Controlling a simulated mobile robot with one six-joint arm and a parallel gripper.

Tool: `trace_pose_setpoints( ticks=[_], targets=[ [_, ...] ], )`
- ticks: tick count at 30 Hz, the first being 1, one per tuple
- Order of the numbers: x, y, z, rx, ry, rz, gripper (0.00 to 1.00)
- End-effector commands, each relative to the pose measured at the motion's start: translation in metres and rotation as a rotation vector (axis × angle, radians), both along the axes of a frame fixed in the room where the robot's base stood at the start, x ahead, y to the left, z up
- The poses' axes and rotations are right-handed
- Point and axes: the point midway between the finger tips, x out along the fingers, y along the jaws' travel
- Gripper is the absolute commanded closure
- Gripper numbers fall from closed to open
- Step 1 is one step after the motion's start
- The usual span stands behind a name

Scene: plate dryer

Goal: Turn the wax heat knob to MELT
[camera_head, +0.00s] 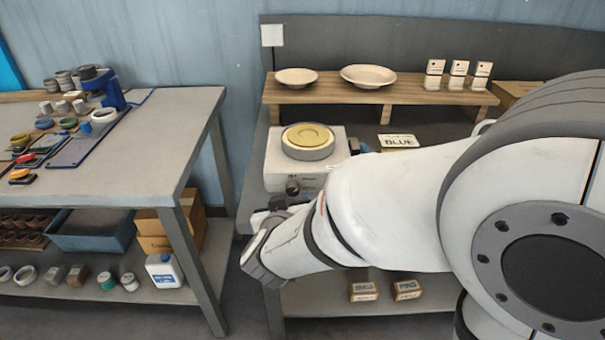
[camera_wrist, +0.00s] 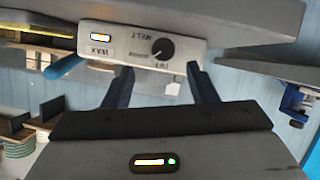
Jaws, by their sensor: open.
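The wax heater (camera_head: 333,161) is a pale box with a round pot of yellow wax (camera_head: 307,134) on top. Its dark heat knob (camera_head: 293,187) is on the front face. In the wrist view the front panel appears upside down, with the knob (camera_wrist: 163,48) beside a MELT label (camera_wrist: 128,36) and another label near it, perhaps OFF. I cannot tell exactly where the knob points. My gripper (camera_wrist: 160,80) is open, its two blue-grey fingers apart and empty. The knob lies beyond and between the fingertips, not visibly touched. In the head view my gripper (camera_head: 270,207) is just below the knob, partly hidden by my arm.
A BLUE label box (camera_head: 398,141) lies right of the heater. A cluttered bench (camera_head: 150,125) stands left, with a floor gap between.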

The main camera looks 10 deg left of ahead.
Motion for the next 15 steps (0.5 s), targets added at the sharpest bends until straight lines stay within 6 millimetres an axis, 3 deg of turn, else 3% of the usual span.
trace_pose_setpoints(
  ticks=[9, 15],
  targets=[
    [0.041, 0.012, -0.022, 0.001, 0.002, 0.014, 0.48],
    [0.058, 0.017, -0.027, 0.004, 0.001, 0.021, 0.48]
  ],
)
